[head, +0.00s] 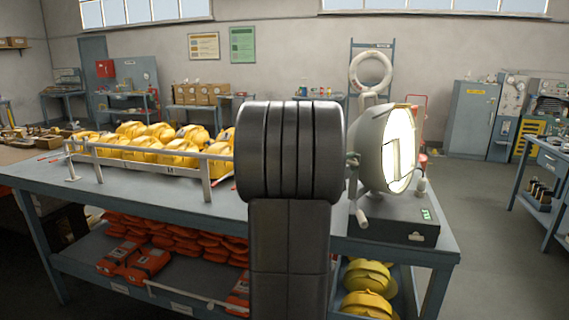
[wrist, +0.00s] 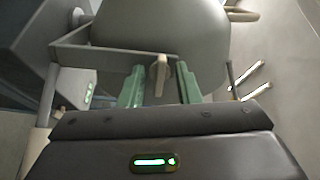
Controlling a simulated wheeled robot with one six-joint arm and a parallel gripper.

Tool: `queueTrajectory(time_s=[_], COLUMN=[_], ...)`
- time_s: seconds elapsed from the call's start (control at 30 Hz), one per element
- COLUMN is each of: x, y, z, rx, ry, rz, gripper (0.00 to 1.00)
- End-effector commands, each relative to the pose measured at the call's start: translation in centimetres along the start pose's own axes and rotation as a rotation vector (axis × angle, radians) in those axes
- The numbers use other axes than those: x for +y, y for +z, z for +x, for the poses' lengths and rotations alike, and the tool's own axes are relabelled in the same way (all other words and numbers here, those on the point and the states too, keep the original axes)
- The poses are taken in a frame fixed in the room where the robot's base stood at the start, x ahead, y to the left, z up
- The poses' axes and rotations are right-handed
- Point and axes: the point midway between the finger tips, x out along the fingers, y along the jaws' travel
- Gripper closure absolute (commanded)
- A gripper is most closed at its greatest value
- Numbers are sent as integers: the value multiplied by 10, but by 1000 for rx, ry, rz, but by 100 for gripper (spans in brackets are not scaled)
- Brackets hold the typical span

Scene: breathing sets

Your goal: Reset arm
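My gripper (wrist: 160,88) shows in the wrist view with its two green fingers apart. A small beige lever (wrist: 159,74) lies between the fingers, with a gap on either side. Behind it is the rounded grey housing of a large lamp (wrist: 160,30), with a bracket crossing in front. In the head view the lamp (head: 374,150) stands on a dark base box at the right end of the bench, its face glowing bright. My upright arm fills the middle of the head view and hides the gripper there.
The bench (head: 345,245) carries a rack (head: 110,153) of yellow breathing sets on the left. Orange packs (head: 150,262) and yellow coils (head: 368,290) lie on the lower shelf. A side table (head: 552,158) stands at the right. The floor between is clear.

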Motion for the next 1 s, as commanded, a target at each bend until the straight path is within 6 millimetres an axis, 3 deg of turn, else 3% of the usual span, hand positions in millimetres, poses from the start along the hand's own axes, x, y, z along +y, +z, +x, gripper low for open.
queueTrajectory(time_s=[0.53, 1.0], x=[-4, 1], y=[-1, 1], z=[-1, -94], rx=[-2, -2], ry=[2, -3], rz=[-612, -596], gripper=[70, 70])
